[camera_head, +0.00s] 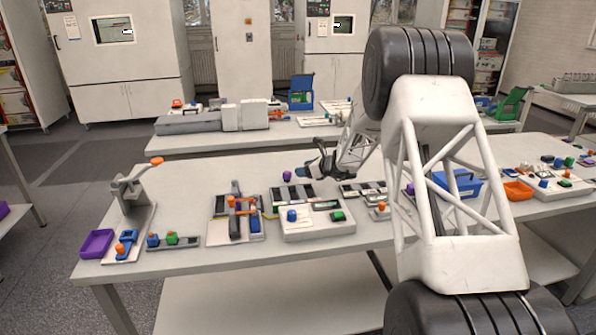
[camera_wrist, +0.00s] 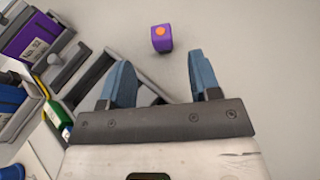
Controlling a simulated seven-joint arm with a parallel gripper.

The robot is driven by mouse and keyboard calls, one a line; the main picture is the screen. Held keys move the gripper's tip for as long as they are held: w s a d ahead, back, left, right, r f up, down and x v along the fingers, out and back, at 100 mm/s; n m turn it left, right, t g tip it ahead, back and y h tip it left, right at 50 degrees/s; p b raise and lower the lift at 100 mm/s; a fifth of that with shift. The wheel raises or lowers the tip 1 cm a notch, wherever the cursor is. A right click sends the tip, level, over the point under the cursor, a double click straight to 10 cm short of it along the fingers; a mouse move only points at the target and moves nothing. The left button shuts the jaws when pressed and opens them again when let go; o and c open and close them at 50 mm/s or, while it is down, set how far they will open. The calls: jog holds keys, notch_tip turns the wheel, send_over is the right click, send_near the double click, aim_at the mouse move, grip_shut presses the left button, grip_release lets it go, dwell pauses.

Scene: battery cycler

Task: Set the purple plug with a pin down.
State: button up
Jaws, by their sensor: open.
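The purple plug (camera_wrist: 161,39) stands on the bare grey table top in the wrist view, with an orange spot on its upper face. It lies a little beyond my gripper (camera_wrist: 160,78), whose two blue fingers are apart with nothing between them. In the head view a small purple plug (camera_head: 287,175) sits on the table just left of my gripper (camera_head: 304,171). The fingers and the plug do not touch in the wrist view. The pin's length cannot be made out; only the orange spot shows.
A dark slotted rack (camera_wrist: 92,78) lies close to the left finger. A purple block (camera_wrist: 32,40) and a blue block (camera_wrist: 8,98) stand further left. A white device (camera_head: 318,229) with coloured plugs is in front. The table right of the plug is clear in the wrist view.

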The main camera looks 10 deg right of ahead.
jog(key=shift+s+d+r, duration=0.1)
jog(key=shift+s+d, duration=0.2)
dwell(0.5)
jog(key=s+a+r+n+g+h, duration=0.1)
jog(key=s+a+r+n+g, duration=0.2)
jog(key=s+r, duration=0.5)
jog(key=s+a+r+n+g, duration=0.1)
jog(key=s+a+r+n, duration=0.35)
jog(key=s, duration=0.75)
jog(key=s+a+r+n+g+h, duration=0.15)
jog(key=s+r+n, duration=0.35)
jog(key=s, duration=0.5)
jog(key=s+d+n+h, duration=0.1)
jog(key=s+n, duration=0.3)
jog(key=s, duration=0.8)
jog(key=s+d+n+g+h, duration=0.1)
jog(key=s+n+h, duration=0.3)
jog(key=s, duration=0.9)
jog(key=s+d+n+h, duration=0.1)
jog(key=s+n, duration=0.5)
jog(key=s, duration=0.6)
jog(key=shift+s+d+f+h, duration=0.35)
jog(key=shift+s+h, duration=0.05)
jog(key=shift+h, duration=0.25)
jog(key=shift+g, duration=0.25)
